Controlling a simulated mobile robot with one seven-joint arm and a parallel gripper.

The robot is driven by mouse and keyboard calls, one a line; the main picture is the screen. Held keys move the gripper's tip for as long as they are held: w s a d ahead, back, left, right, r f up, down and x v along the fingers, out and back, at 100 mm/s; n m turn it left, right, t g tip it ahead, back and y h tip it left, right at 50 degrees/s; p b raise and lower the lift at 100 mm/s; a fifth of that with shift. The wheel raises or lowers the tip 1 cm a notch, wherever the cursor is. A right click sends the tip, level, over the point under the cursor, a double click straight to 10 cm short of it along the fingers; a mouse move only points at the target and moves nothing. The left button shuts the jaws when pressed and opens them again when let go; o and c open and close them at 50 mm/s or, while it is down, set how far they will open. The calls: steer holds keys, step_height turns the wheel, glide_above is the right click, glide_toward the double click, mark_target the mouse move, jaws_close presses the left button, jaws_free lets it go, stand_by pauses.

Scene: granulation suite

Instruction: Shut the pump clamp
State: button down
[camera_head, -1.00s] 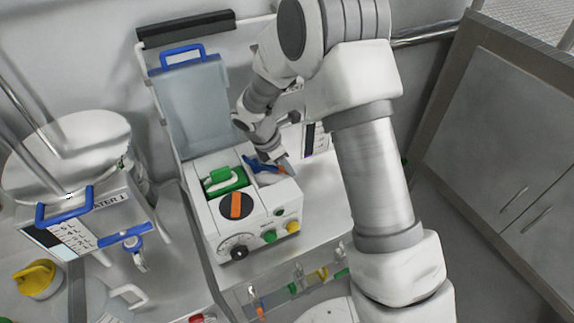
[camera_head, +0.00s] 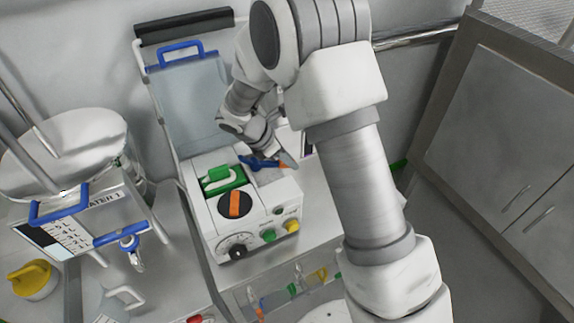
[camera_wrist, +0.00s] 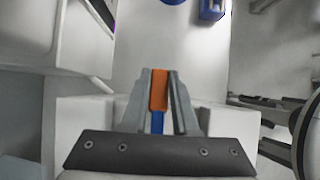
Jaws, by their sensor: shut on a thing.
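The white pump (camera_head: 262,215) stands on the bench in the head view, with knobs and a dial on its front. Its clamp lever (camera_head: 258,162) is blue with an orange end and lies across the back of the pump's top. My gripper (camera_head: 287,161) is at the lever's orange end, partly hidden by my arm. In the wrist view the grey jaws of my gripper (camera_wrist: 159,98) are closed around the orange end of the lever (camera_wrist: 158,90), with its blue shaft between them. Whether the clamp is fully down cannot be told.
A green handle (camera_head: 222,180) and a black dial with an orange bar (camera_head: 235,204) are on the pump's top. A clear panel with a blue handle (camera_head: 181,52) rises behind. A steel vessel (camera_head: 70,150) stands left, a cabinet (camera_head: 490,130) right.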

step_height(320, 180, up, 2)
steer(key=t+h+b, duration=0.1)
steer(key=h, duration=0.1)
steer(key=shift+h, duration=0.3)
step_height(320, 180, up, 2)
steer(key=shift+r+t+h, duration=0.25)
steer(key=shift+t+h, duration=0.25)
steer(key=shift+h, duration=0.7)
steer(key=shift+s+a+r+t+h, duration=0.1)
steer(key=shift+a+r+t+h, duration=0.15)
steer(key=shift+r+h, duration=0.4)
steer(key=shift+s+a+r+t+h, duration=0.15)
steer(key=shift+r+t+h, duration=0.2)
steer(key=shift+r+h, duration=0.3)
steer(key=shift+a+r+t+h, duration=0.25)
steer(key=shift+r+h, duration=0.25)
steer(key=shift+h, duration=0.3)
steer(key=c, duration=0.7)
jaws_free()
steer(key=shift+r, duration=0.25)
steer(key=s+d+r, duration=0.1)
steer(key=d+r, duration=0.2)
steer(key=s+d+r, duration=0.1)
steer(key=d+r, duration=0.3)
steer(key=s+d+r, duration=0.1)
steer(key=d+r, duration=0.2)
steer(key=d, duration=0.1)
steer(key=shift+s+r, duration=0.3)
steer(key=shift+s, duration=0.1)
